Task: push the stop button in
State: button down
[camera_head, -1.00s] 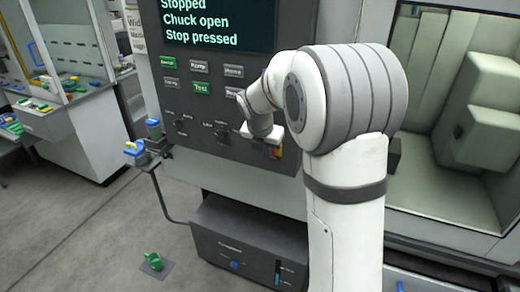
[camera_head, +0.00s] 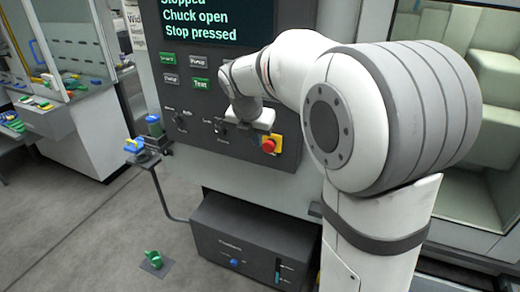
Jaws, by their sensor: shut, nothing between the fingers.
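The stop button (camera_head: 268,146) is a red mushroom head on a yellow square, low on the right of the grey control panel. It is in plain view. The display (camera_head: 205,18) above reads "Stopped", "Chuck open" and "Stop pressed". My gripper (camera_head: 256,121) is up and left of the button, apart from it in the picture. Only its white body shows; the fingertips are hidden, so its distance from the panel is hard to tell. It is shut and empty.
Green and grey keys (camera_head: 199,85) and dark knobs (camera_head: 180,122) are on the panel left of my gripper. A dark box (camera_head: 255,240) stands below. A small stand with a blue and yellow piece (camera_head: 141,148) is at left. The floor at left is mostly open.

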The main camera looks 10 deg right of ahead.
jog(key=shift+v, duration=1.5)
jog(key=shift+s, duration=0.15)
jog(key=s+d+f+m+y, duration=0.1)
jog(key=s+f+m, duration=0.2)
jog(key=s+m, duration=0.9)
jog(key=s+d+f+m+y, duration=0.1)
jog(key=s+f+m, duration=0.3)
jog(key=s+m, duration=0.9)
jog(key=m, duration=0.3)
jog(key=shift+m+y, duration=0.3)
jog(key=shift+m, duration=0.1)
jog(key=shift+s, duration=0.15)
